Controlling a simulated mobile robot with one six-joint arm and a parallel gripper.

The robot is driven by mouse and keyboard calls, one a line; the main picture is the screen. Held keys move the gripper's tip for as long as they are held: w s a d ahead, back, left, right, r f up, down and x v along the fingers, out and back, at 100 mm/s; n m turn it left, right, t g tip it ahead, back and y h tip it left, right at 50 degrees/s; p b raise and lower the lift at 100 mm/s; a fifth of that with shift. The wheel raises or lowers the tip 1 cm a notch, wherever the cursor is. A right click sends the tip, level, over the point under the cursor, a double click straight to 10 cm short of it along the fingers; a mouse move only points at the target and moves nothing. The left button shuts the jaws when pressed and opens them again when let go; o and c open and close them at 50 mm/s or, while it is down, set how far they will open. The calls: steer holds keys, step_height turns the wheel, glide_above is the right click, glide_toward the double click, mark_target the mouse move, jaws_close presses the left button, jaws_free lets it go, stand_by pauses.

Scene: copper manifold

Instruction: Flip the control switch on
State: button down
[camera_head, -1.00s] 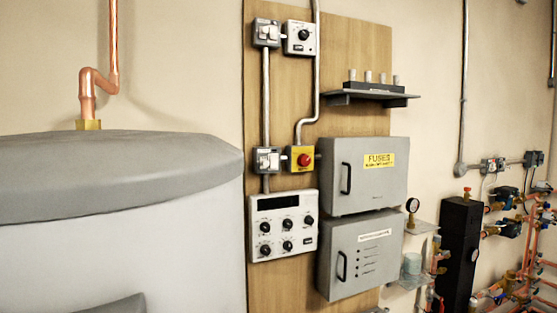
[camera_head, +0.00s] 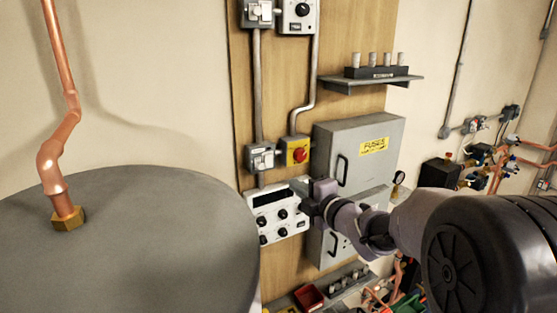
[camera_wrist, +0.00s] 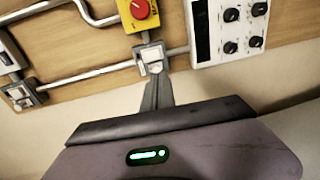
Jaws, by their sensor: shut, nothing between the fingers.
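A grey switch box with a pale switch (camera_head: 261,158) is on the wooden board, left of a yellow box with a red knob (camera_head: 297,151). A second grey switch box (camera_head: 257,12) sits higher up. The lower switch box (camera_wrist: 153,60) also shows in the wrist view, with the yellow box (camera_wrist: 139,12) above it. My gripper (camera_head: 298,186) is shut and empty, in front of the top of the white control panel (camera_head: 281,215). In the wrist view my gripper (camera_wrist: 157,84) points at the lower switch box and overlaps its near edge; I cannot tell whether it touches.
A large grey tank (camera_head: 130,245) fills the left, with a copper pipe (camera_head: 58,150) on top. A grey fuse cabinet (camera_head: 357,150) and a shelf (camera_head: 370,83) stand out right of the switch. Conduits (camera_head: 257,85) run along the board.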

mark_target(266, 167)
steer(key=p+x, duration=0.4)
steer(key=x, duration=1)
steer(key=shift+f, duration=0.15)
